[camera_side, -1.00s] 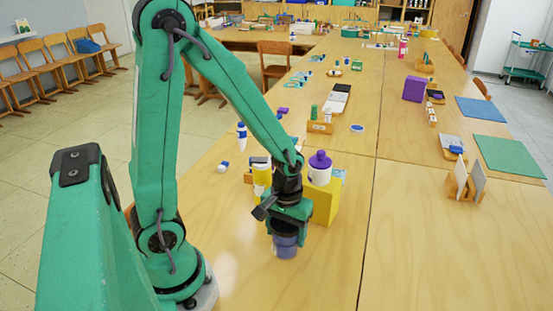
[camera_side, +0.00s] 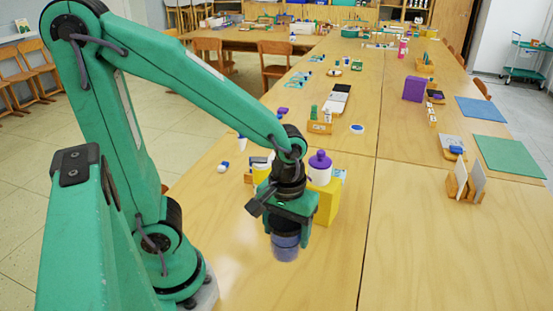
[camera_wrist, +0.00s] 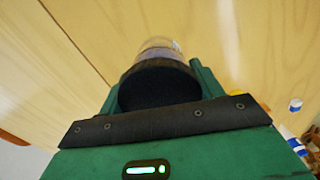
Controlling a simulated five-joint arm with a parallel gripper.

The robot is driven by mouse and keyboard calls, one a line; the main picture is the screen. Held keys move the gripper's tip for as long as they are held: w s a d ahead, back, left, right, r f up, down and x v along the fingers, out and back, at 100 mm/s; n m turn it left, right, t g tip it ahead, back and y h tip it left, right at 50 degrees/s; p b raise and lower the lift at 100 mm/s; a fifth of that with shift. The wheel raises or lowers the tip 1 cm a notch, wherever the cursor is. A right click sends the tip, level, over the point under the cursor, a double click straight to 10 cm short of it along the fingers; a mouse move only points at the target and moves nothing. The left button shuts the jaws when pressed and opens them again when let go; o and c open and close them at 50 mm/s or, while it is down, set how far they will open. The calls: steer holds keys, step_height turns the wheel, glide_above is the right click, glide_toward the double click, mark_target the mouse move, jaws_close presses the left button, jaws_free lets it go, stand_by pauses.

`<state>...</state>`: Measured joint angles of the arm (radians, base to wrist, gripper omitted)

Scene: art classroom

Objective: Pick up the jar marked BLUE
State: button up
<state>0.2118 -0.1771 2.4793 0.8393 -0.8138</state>
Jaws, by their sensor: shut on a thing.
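A small jar (camera_side: 285,253) with blue-violet contents is between the fingers of my gripper (camera_side: 287,236), which is shut on it. The jar looks upright, and its lower part shows below the fingers. In the wrist view, my gripper (camera_wrist: 158,92) is around the jar's dark round lid (camera_wrist: 158,84), with the jar's clear side (camera_wrist: 160,47) beyond it. I cannot read a marking on it. From these views I cannot tell whether its base touches the table.
A yellow block (camera_side: 328,205) stands close behind my gripper, with a white jar with a purple lid (camera_side: 319,168) just above it. A purple box (camera_side: 414,88), green sheet (camera_side: 510,155) and upright cards (camera_side: 465,182) lie farther right. The table (camera_side: 420,250) in front is clear.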

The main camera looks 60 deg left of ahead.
mark_target(286, 237)
steer(key=shift+s+d+r, duration=0.35)
steer(key=shift+d+r, duration=0.1)
steer(key=shift+d, duration=0.2)
steer(key=shift+s+d+r, duration=0.35)
steer(key=shift+d+r, duration=0.1)
steer(key=shift+d, duration=0.2)
steer(key=shift+s+d+r, duration=0.35)
steer(key=shift+d+r, duration=0.1)
steer(key=shift+d, duration=0.2)
